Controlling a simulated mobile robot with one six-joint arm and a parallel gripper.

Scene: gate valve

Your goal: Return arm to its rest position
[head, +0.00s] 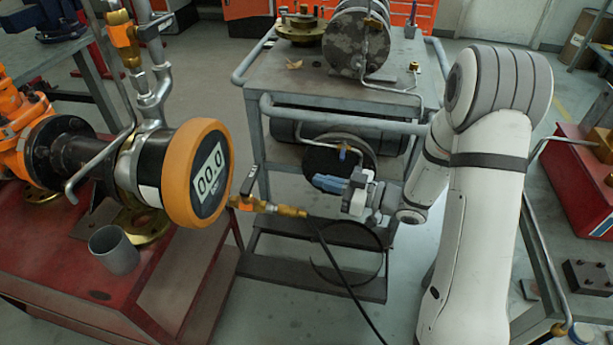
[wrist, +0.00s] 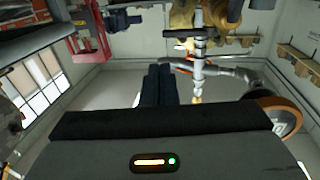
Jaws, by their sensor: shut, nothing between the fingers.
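My arm (head: 490,200) comes in from the right in the head view and is bent at the elbow. My gripper (head: 326,183) points left, in front of the grey cart, with blue fingertips. In the wrist view the two dark fingers (wrist: 160,85) lie side by side, shut and empty. The orange-rimmed gauge (head: 208,175) reads 00.0 and stands to the left of my gripper, apart from it. Part of an orange rim, which looks like the gauge's, shows at the right in the wrist view (wrist: 284,117).
A red bench (head: 60,260) with a grey cup (head: 114,252) is at left. Orange valve parts (head: 18,140) are at far left.

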